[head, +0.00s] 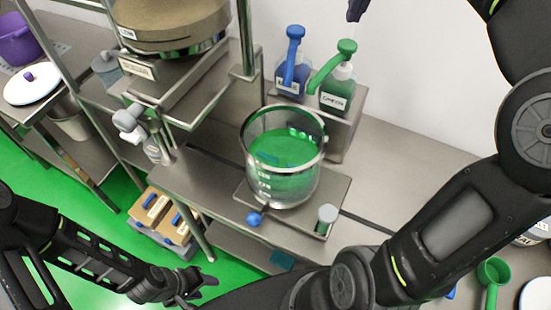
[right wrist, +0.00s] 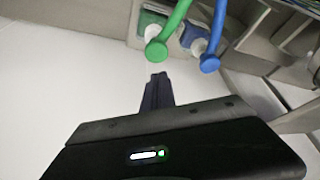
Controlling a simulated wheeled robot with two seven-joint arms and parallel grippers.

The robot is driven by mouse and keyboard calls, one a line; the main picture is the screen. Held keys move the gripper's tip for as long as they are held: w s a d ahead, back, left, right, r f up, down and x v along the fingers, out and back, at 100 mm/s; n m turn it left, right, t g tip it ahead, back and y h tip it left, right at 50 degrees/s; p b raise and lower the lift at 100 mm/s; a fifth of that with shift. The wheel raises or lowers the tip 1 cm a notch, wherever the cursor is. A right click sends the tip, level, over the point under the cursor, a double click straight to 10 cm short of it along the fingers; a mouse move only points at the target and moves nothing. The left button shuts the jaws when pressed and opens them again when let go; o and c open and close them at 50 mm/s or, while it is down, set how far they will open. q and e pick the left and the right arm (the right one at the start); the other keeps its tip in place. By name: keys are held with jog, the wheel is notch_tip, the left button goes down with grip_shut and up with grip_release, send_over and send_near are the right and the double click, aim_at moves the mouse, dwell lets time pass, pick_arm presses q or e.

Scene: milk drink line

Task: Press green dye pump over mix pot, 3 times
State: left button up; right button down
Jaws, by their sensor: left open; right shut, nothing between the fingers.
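The green dye pump (head: 338,68) stands on a steel shelf behind the mix pot, its bottle labelled green and its spout reaching left toward the pot. The mix pot (head: 263,188) is a clear glass vessel with green contents, on a steel plate. My right gripper (head: 355,10) is shut and empty, above the green pump head at the top edge. In the right wrist view its shut fingers (right wrist: 157,90) point toward the green pump (right wrist: 168,38), with a visible gap. My left gripper (head: 190,285) is open and empty, low and left of the pot.
A blue pump (head: 292,70) stands just left of the green one; it also shows in the right wrist view (right wrist: 210,58). A blue knob (head: 254,218) and a small capped jar (head: 326,219) are at the plate's front. A green scoop (head: 492,272) lies at right.

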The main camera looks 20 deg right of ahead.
jog(key=shift+d+r, duration=0.1)
jog(key=shift+r, duration=1)
